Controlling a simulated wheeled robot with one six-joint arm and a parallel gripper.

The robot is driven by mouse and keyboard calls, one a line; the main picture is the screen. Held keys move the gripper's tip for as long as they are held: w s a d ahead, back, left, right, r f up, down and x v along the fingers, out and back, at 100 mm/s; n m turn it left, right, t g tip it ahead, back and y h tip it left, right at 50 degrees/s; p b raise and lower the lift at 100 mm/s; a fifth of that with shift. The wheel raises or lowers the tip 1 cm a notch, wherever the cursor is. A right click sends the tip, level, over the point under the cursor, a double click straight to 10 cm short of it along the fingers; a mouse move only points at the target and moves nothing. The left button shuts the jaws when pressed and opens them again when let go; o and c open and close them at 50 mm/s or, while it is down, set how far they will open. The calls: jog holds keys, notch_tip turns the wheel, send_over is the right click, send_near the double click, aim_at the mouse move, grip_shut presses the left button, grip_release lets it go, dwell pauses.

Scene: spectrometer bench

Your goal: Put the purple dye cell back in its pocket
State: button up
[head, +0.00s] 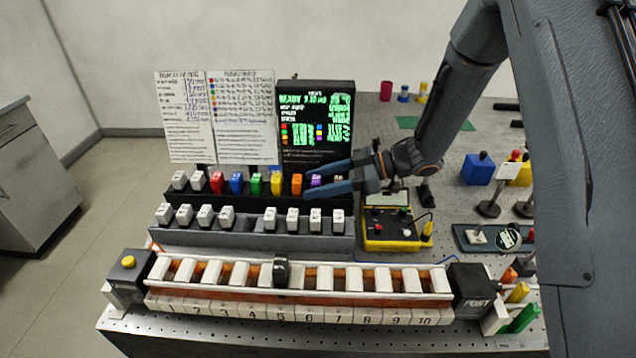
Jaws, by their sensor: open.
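The purple dye cell (316,180) stands near the right end of the back row of the dark stepped rack (180,195), just right of an orange cell. My gripper (319,180) reaches in from the right with its two blue-grey fingers spread apart. The purple cell shows between the fingertips, and the fingers partly cover it. I cannot tell whether the fingers touch it or how deep it sits in its pocket.
Several coloured and white cells (236,184) fill the back row, with white cells (226,216) in the row before it. A long numbered rail (210,303) lies in front. A screen (316,120) stands behind. A yellow meter (385,235) sits right.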

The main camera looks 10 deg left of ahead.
jog(key=shift+d+r, duration=0.1)
jog(key=shift+r, duration=0.1)
jog(key=b+v, duration=0.4)
jog(key=v, duration=0.7)
jog(key=shift+d+r, duration=0.2)
jog(key=shift+d, duration=0.2)
jog(key=shift+r, duration=0.1)
